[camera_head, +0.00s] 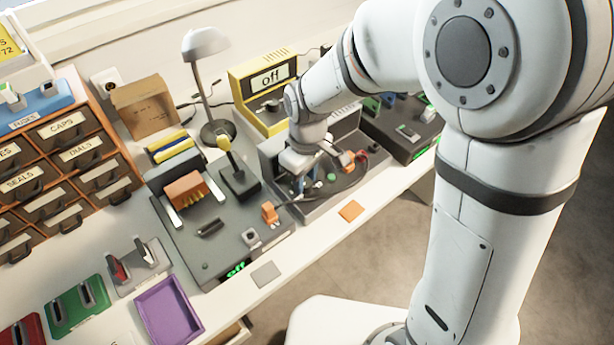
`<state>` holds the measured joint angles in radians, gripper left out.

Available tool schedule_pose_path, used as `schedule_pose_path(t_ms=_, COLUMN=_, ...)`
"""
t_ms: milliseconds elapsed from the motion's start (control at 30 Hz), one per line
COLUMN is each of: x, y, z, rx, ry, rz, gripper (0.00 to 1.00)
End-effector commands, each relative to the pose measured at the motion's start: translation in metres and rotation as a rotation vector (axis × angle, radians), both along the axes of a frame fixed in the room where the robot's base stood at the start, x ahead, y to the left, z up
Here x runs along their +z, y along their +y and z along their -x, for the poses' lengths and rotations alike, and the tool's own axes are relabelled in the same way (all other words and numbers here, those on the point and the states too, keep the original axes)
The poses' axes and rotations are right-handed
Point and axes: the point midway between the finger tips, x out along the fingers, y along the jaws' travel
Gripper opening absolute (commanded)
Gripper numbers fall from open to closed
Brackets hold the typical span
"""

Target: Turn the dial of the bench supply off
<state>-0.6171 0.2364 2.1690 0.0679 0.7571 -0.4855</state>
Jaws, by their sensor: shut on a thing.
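A yellow box (235,88), which looks like the bench supply, stands at the back of the bench. Its white display (269,77) reads "off". A dark dial (268,108) shows on its front below the display. My gripper (298,172) is in front of the box and to the right of its dial, apart from the dial. It points down over a grey open-topped fixture (318,208). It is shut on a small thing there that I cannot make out. My wrist hides part of the fixture and the box's right side.
A dark test station (225,237) with an orange block and an upright lever (232,155) stands left of the fixture. A desk lamp (210,75) and a cardboard box (143,106) stand behind. Drawers (75,140) are at left, a purple tray (168,310) in front.

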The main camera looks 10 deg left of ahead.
Motion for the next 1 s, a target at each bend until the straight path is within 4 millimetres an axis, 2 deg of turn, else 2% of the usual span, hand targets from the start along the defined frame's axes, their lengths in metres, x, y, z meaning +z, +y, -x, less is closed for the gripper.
schedule_pose_path(t_ms=533, x=-0.0035, y=-0.0024, z=0.0038, rx=0.025, ry=0.013, rz=0.009, gripper=0.07)
schedule_pose_path(t_ms=567, x=-0.0035, y=-0.0024, z=0.0037, rx=0.024, ry=0.013, rz=0.009, gripper=0.31)
schedule_pose_path(t_ms=600, x=-0.0034, y=-0.0023, z=0.0036, rx=0.024, ry=0.013, rz=0.009, gripper=0.35)
schedule_pose_path(t_ms=800, x=-0.0019, y=-0.0012, z=0.0021, rx=0.023, ry=0.007, rz=0.005, gripper=0.51)
schedule_pose_path(t_ms=1000, x=-0.0010, y=-0.0006, z=0.0012, rx=0.023, ry=0.004, rz=0.002, gripper=0.51)
